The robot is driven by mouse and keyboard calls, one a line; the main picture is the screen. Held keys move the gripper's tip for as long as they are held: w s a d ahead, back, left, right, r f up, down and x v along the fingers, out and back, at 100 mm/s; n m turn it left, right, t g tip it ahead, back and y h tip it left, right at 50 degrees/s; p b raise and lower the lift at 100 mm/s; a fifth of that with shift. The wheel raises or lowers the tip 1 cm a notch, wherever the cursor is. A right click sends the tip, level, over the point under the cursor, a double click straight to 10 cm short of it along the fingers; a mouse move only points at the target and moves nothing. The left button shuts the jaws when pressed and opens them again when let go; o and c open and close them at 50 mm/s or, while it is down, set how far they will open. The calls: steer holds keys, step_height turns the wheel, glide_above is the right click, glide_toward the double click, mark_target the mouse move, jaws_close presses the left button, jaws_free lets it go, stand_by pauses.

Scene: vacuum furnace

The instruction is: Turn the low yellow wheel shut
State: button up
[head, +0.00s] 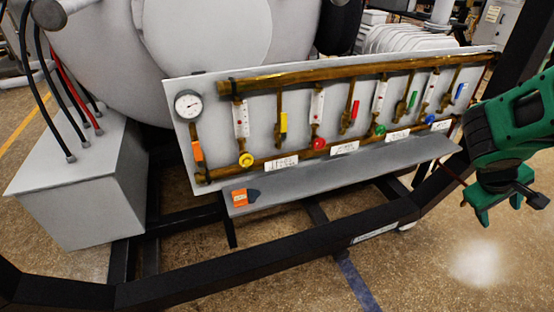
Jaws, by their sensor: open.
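The low yellow wheel (246,160) is a small round knob below a white flow tube on the left part of the valve panel (212,140). It sits just above the lower brass pipe. From this view I cannot tell how far it is turned. My gripper (512,215) is green and at the far right of the head view, with its jaws open and pointing down. It is empty, hangs over the floor and is well apart from the yellow wheel.
Red (319,143), green (379,130) and blue (430,119) wheels line the same row, with coloured lever handles between. A grey shelf (340,172) juts out below, bearing an orange tag (240,198). A black frame rail (270,262) crosses in front; floor before it is clear.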

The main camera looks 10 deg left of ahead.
steer(key=w+a+n+t+h, duration=0.2)
steer(key=w+a+n+t, duration=0.4)
steer(key=w+a+n, duration=0.45)
steer(key=w+a+n+t+y, duration=0.2)
steer(key=w+a+n+t, duration=0.15)
steer(key=a, duration=0.45)
steer(key=w+a+n+t+y, duration=0.1)
steer(key=w+a+n+t, duration=0.2)
steer(key=a, duration=0.6)
steer(key=n+y, duration=1.5)
steer(key=n, duration=0.6)
glide_toward(246, 161)
steer(key=x, duration=1.1)
steer(key=shift+c, duration=0.4)
